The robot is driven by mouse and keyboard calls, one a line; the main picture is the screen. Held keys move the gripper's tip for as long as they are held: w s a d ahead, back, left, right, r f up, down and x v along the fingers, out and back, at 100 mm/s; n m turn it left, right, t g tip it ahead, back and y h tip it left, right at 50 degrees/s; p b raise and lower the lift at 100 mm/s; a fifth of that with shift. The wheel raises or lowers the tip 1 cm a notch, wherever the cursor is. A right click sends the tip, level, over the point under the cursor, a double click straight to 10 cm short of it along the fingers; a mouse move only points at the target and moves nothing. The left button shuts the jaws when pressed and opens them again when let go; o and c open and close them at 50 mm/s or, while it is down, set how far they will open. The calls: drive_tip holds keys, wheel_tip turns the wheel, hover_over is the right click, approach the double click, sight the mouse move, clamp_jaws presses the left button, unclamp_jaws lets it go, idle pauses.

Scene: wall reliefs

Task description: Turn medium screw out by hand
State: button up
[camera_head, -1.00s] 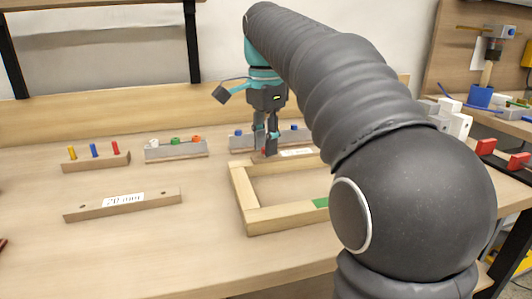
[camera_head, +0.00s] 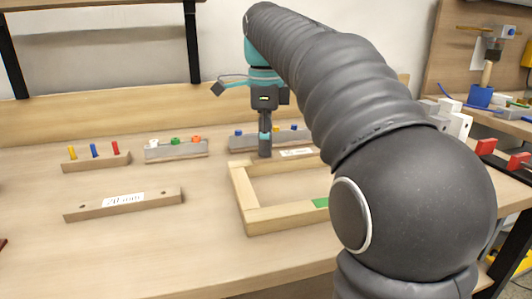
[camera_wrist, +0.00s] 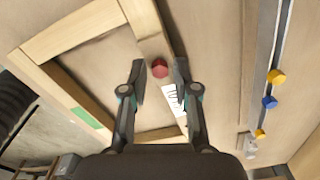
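A round red screw head (camera_wrist: 159,69) shows in the wrist view on a wooden bar (camera_wrist: 149,37) with a white label. I take it for the medium screw. My gripper (camera_head: 265,150) points straight down over the left end of this labelled bar. In the wrist view its two fingers stand apart, one on each side of the red head, with gaps visible between them and it. In the head view the fingers line up one behind the other and hide the screw.
A wooden frame (camera_head: 245,200) lies just in front. A grey rail (camera_head: 240,142) with blue and yellow bolts runs behind. Further left are another labelled bar (camera_head: 160,200), a peg block (camera_head: 95,162) and a grey holder (camera_head: 177,150).

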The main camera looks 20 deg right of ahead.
clamp_jaws()
drive_tip(key=n, duration=0.5)
idle(0.3)
drive_tip(key=n, duration=0.5)
drive_tip(key=shift+n, duration=0.3)
